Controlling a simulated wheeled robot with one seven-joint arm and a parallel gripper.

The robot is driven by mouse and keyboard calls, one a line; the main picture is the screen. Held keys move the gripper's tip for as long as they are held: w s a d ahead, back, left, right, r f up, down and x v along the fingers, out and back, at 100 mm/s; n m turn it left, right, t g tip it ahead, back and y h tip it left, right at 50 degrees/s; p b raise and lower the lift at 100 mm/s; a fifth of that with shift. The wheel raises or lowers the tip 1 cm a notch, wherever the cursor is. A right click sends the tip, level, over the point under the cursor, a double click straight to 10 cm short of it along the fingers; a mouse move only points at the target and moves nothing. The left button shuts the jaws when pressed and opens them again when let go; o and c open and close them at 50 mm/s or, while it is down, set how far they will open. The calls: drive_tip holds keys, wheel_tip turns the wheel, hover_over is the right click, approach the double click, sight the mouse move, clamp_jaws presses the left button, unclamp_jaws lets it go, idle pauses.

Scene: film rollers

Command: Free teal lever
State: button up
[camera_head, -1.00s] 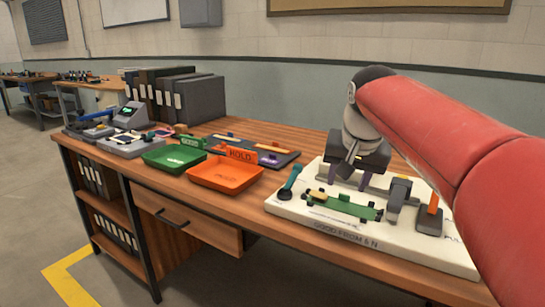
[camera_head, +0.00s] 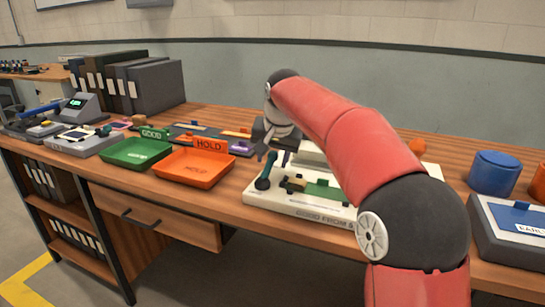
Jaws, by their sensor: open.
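The teal lever (camera_head: 266,171) stands tilted at the left end of the cream fixture board (camera_head: 285,205), its top leaning to the right. My gripper (camera_head: 273,152) is just above and behind the lever's top, pointing down with open jaws. Whether a finger touches the lever is too small to tell. My red arm hides the board's right part.
An orange HOLD tray (camera_head: 195,169) and a green GOOD tray (camera_head: 136,152) stand to the left. A blue round container (camera_head: 494,173) and a grey box with a blue plate (camera_head: 515,218) are at the right. Black binders (camera_head: 150,88) stand at the back left.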

clamp_jaws()
idle(0.3)
